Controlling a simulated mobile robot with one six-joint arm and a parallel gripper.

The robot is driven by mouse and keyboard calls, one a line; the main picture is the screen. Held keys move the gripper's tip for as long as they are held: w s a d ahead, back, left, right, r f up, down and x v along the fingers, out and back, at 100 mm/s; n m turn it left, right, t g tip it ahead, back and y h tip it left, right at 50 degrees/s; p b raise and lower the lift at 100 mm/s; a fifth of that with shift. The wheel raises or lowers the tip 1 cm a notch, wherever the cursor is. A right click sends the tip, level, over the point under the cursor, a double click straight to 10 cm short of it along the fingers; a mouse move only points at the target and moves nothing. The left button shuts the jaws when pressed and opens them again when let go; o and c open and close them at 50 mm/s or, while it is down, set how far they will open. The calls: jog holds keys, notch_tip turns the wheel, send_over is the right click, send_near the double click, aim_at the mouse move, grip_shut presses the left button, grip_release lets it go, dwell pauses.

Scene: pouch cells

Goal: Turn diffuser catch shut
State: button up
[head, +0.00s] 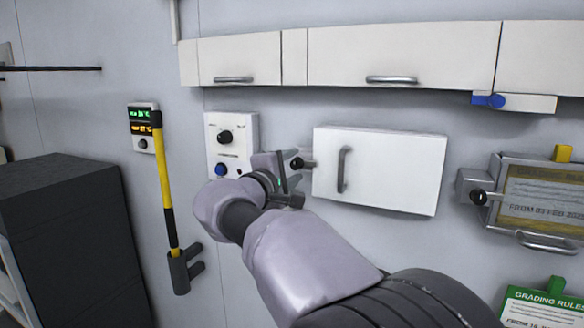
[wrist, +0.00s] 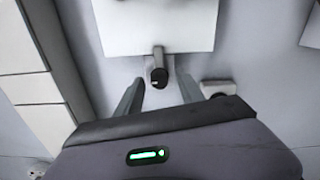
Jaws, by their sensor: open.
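A black knobbed catch (head: 297,163) sits at the left edge of a closed white wall box (head: 400,172) with a grey bar handle (head: 343,169). I take this to be the diffuser catch; no label shows. My gripper (head: 286,178) is beside the catch, left of the box. In the wrist view the catch (wrist: 159,77) projects from the edge of the white panel (wrist: 150,28), its knob lying between the spread fingers (wrist: 160,92). The fingers are open, with a gap visible on both sides of the knob. I cannot tell whether they touch it.
A control panel (head: 243,127) with black and blue knobs is left of my gripper. White cupboards (head: 390,60) run above. A framed notice box (head: 485,183) with another black catch hangs at right. A yellow-black pole (head: 164,185) and dark cabinet (head: 70,215) stand left.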

jog(key=shift+s, duration=0.1)
jog(key=b+v, duration=0.1)
jog(key=v, duration=1.6)
jog(key=shift+s, duration=0.15)
jog(key=shift+a, duration=0.1)
